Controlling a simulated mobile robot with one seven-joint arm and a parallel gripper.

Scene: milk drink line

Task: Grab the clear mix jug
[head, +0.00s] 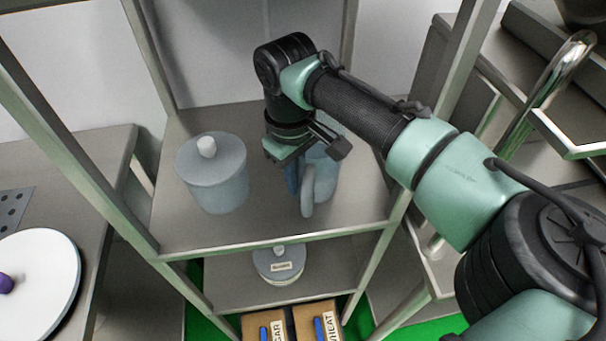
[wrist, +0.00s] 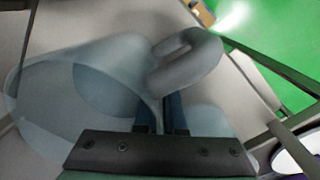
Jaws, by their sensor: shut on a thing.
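The clear mix jug (head: 323,178) stands on the upper shelf, with its handle toward the shelf's front edge. It is see-through and bluish, and my gripper partly hides it in the head view. In the wrist view the jug (wrist: 95,85) fills the left and middle, with its grey loop handle (wrist: 190,62) at the upper middle. My gripper (wrist: 172,115) reaches down over the jug from above. Its fingers are shut on the jug beside the handle. I cannot tell whether the jug's base touches the shelf.
A lidded bluish jar (head: 213,175) stands left of the jug on the same shelf (head: 200,235). A smaller labelled jar (head: 279,265) sits on the shelf below, above two labelled boxes (head: 290,322). Metal posts (head: 392,220) frame the shelves. A white round plate (head: 40,285) lies at left.

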